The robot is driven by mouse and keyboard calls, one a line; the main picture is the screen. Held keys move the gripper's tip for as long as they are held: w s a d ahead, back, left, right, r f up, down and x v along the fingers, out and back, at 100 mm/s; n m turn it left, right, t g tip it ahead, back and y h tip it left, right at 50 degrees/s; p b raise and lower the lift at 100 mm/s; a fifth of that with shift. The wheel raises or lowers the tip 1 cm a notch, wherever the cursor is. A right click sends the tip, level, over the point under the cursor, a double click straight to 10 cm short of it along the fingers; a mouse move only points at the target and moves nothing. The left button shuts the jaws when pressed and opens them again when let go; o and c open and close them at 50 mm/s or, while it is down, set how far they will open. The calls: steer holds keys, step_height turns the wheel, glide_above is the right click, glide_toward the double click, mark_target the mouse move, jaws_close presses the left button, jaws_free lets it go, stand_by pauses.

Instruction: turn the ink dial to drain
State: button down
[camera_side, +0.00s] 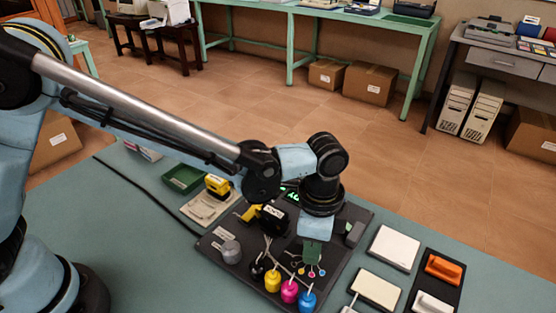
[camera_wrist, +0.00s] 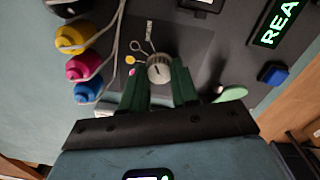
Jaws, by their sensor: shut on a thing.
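The ink dial (camera_wrist: 159,68) is a ribbed grey knob with a dark pointer line on its face, on the dark panel (camera_wrist: 215,60). My gripper (camera_wrist: 163,78) has its two dark green fingers on either side of the dial, shut on it. In the side view my gripper (camera_side: 312,252) points down at the panel (camera_side: 220,262) and hides the dial. Small coloured marks, yellow (camera_wrist: 140,45) and pink (camera_wrist: 131,59) among them, lie left of the dial in the wrist view. I cannot read which mark is drain.
Yellow (camera_side: 272,281), magenta (camera_side: 290,291) and blue (camera_side: 307,301) ink bottles with tubes stand close by. A grey round part (camera_side: 231,251) is at the panel's left. White boxes (camera_side: 394,247) lie right.

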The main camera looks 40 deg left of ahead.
steer(key=c, duration=0.8)
jaws_free()
steer(key=shift+c, duration=0.2)
step_height(320, 180, up, 12)
steer(key=shift+w, duration=0.15)
steer(key=shift+a+r, duration=0.1)
steer(key=shift+a, duration=0.05)
steer(key=s+a+n+t, duration=0.3)
steer(key=a+n, duration=0.4)
steer(key=a, duration=0.6)
steer(key=s+a+n+t, duration=0.3)
steer(key=a+n, duration=0.4)
steer(key=a, duration=0.7)
steer(key=shift+t, duration=0.8)
